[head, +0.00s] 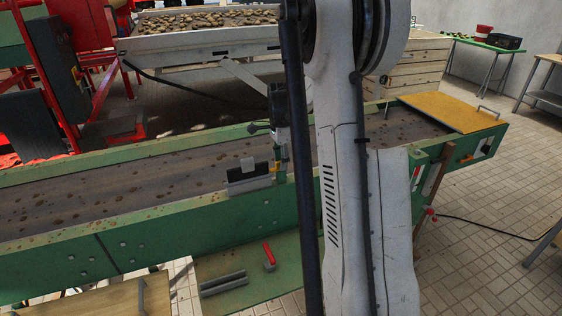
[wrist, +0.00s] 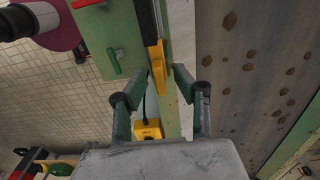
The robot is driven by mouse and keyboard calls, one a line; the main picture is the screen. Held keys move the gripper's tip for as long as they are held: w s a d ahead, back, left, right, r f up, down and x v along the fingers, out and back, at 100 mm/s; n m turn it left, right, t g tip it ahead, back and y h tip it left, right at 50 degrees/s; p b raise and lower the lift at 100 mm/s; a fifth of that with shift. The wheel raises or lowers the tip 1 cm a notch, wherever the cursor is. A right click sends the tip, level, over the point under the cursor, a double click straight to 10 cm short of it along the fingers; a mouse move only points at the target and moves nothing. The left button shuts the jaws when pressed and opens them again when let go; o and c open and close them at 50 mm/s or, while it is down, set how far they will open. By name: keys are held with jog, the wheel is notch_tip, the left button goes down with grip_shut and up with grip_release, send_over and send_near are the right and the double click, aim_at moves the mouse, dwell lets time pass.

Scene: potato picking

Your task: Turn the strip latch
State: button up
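The strip latch (wrist: 160,76) is a yellow piece at the end of a dark strip on the green conveyor edge, in the middle of the wrist view. In the head view, the yellow latch (head: 276,168) is small, beside the black strip (head: 248,181) on the near conveyor rail. My gripper (wrist: 160,73) is open, with one dark finger on each side of the latch. I see gaps beside it; contact cannot be told. In the head view, my gripper (head: 282,152) is small and partly hidden by my arm.
The conveyor belt (head: 150,183) carries brown clods or potatoes. A red handle (head: 268,254) stands on the green board below. A yellow box (wrist: 148,129) with a cable sits near the fingers in the wrist view. A yellow board (head: 450,110) lies at the right end.

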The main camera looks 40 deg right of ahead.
grip_shut()
jog(key=shift+n, duration=0.3)
jog(key=n+b, duration=0.2)
jog(key=shift+f+n, duration=0.1)
jog(key=shift+n, duration=0.2)
jog(key=n+b, duration=0.1)
jog(key=n, duration=0.2)
jog(key=shift+n+b, duration=0.3)
jog(key=shift+b, duration=0.05)
jog(key=n+b, duration=0.1)
jog(key=n, duration=0.4)
jog(key=shift+b, duration=0.4)
jog(key=n+b, duration=0.1)
jog(key=n, duration=0.5)
